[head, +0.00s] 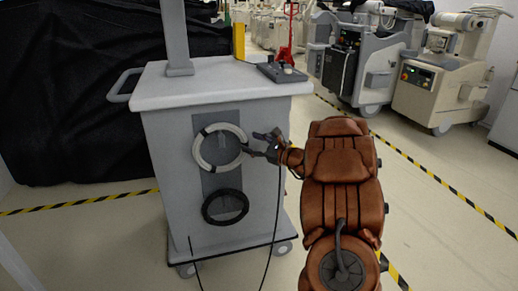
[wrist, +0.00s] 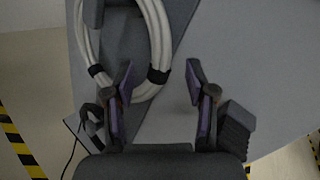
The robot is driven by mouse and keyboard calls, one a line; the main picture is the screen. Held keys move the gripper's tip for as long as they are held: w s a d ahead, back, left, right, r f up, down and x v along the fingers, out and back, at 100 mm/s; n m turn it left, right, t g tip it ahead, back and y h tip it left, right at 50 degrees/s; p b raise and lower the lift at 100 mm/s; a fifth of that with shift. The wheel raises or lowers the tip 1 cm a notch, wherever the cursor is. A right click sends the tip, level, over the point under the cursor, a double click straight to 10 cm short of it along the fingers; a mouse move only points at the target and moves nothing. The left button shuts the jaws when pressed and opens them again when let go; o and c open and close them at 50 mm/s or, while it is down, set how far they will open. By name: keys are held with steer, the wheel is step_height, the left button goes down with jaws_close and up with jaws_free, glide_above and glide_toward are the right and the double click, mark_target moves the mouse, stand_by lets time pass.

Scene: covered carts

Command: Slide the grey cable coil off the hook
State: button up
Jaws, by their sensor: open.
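The grey cable coil (head: 197,151) hangs on the side panel of the grey cart, above a black coil (head: 207,213). The hook itself is hard to make out inside the ring. My gripper (head: 262,145) is at the right side of the grey coil. In the wrist view the grey coil (wrist: 160,38) runs down from the top, with black ties around it. My gripper (wrist: 158,85) is open there. The coil's lower right part, with a black tie, is close to the left finger. The space between the fingers looks empty.
The grey cart (head: 265,185) stands on wheels, with a control box (head: 282,72) on top and a handle (head: 122,85) at left. Dark cables hang down near its front. A black cover (head: 70,110) is behind left. Other machines (head: 440,80) stand back right. Open floor (head: 440,215) lies right.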

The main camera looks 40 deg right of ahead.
mark_target(243, 142)
steer(key=shift+x, duration=2.3)
steer(key=shift+s, duration=0.1)
steer(key=shift+c, duration=0.3)
jaws_close()
steer(key=shift+r, duration=0.2)
steer(key=shift+r, duration=0.35)
